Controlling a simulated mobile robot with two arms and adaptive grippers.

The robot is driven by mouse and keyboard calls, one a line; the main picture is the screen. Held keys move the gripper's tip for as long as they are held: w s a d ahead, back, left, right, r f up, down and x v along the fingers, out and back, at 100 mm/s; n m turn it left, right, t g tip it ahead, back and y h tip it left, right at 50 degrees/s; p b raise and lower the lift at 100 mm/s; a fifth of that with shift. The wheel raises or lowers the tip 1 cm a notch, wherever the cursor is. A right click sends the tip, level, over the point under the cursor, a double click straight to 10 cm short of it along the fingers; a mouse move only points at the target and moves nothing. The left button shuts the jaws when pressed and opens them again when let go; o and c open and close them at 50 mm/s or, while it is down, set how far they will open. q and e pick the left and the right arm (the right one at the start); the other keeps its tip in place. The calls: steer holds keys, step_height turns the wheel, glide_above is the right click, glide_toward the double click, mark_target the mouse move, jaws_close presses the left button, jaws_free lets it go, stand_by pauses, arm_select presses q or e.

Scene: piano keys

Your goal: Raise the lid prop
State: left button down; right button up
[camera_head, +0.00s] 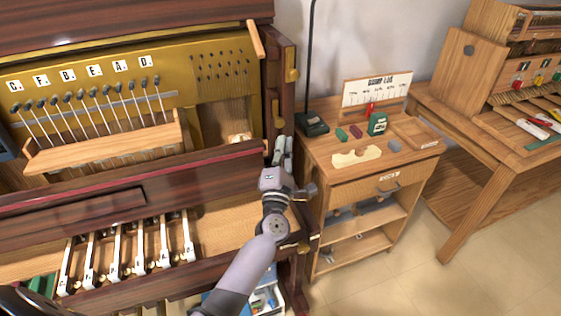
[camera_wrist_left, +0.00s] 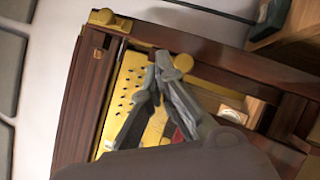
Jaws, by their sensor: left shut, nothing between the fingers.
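The upright piano (camera_head: 110,200) stands open, with its gold plate (camera_head: 215,75) showing. A short wooden bar (camera_head: 256,39) leans at the plate's upper right corner; I cannot tell whether it is the lid prop. Brass fittings (camera_head: 291,75) sit on the right side post. My left gripper (camera_head: 283,147) is shut and empty at the piano's right end, just below the lower brass piece (camera_head: 276,108). In the left wrist view its fingertips (camera_wrist_left: 166,62) are close together beside a round brass knob (camera_wrist_left: 184,75); contact is unclear. My right gripper is not in view.
A wooden side cabinet (camera_head: 345,190) with small tools stands close to the right of my left gripper. A thin black stand (camera_head: 309,60) rises at its back. A workbench (camera_head: 470,130) is farther right. White keys (camera_head: 115,252) show at lower left.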

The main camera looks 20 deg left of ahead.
arm_select(q)
steer(key=shift+s+d+f+m+h, duration=0.3)
steer(key=shift+f+m+h, duration=0.1)
steer(key=shift+f+m, duration=0.2)
steer(key=shift+s+d+f+m+h, duration=0.25)
steer(key=shift+f+m+h, duration=0.2)
steer(key=shift+f, duration=0.2)
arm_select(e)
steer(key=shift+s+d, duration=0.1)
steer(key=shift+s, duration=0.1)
arm_select(q)
steer(key=shift+r, duration=0.1)
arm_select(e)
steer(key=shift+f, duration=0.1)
